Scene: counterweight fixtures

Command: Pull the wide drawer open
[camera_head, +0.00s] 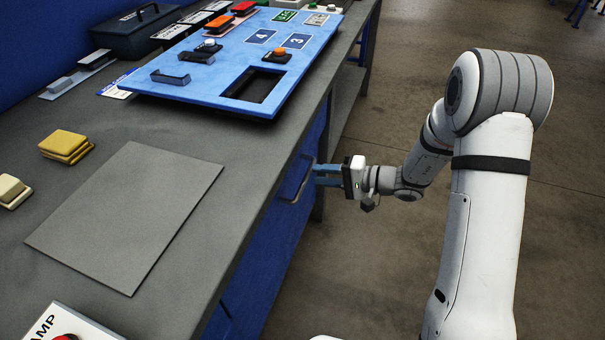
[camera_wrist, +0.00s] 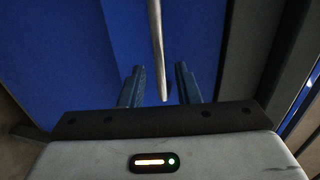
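The wide drawer's blue front (camera_head: 274,238) is below the counter's edge and looks shut. Its grey bar handle (camera_head: 303,184) stands out from the front. My gripper (camera_head: 320,175) is at the handle from the right, its blue fingers pointing at the drawer. In the wrist view, the handle (camera_wrist: 157,45) runs down between the two fingertips of my gripper (camera_wrist: 158,88). Gaps show on both sides of the bar, so my gripper is open with nothing clamped. The blue drawer face (camera_wrist: 85,60) fills much of that view.
The floor (camera_head: 400,255) in front of the drawer is clear apart from my arm.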

